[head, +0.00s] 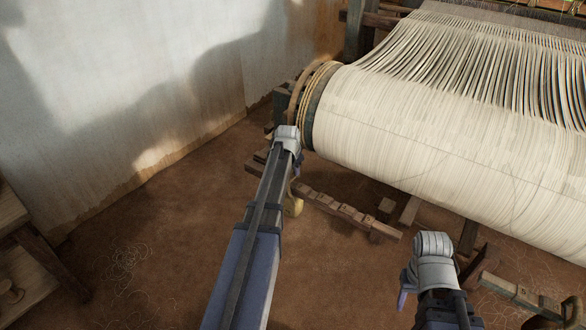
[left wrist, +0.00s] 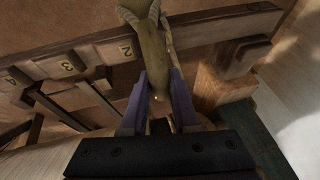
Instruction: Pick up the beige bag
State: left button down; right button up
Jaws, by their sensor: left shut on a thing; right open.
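The beige bag (head: 293,205) hangs beside the loom's wooden peg rail, mostly hidden behind my left arm in the head view. In the left wrist view the bag (left wrist: 146,42) is a yellowish-tan pouch with pale straps at its top. My left gripper (head: 297,165) is at the bag, and its purple fingers (left wrist: 158,92) are shut on it in the left wrist view. My right gripper (head: 404,290) is open and empty at the lower right of the head view, well away from the bag; its fingers are partly hidden.
A wooden rail (head: 345,210) carries small blocks; number labels (left wrist: 126,52) show on it in the left wrist view. The big warp roller (head: 430,140) fills the right. A wooden bench (head: 12,215) stands at far left. Brown floor between is clear except for loose thread (head: 128,262).

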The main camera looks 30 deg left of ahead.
pick_arm(q)
jog(key=s+d, duration=0.3)
jog(key=s, duration=0.5)
jog(key=s+d, duration=0.3)
jog(key=s, duration=0.5)
jog(key=shift+s+d, duration=0.15)
jog(key=shift+s, duration=0.1)
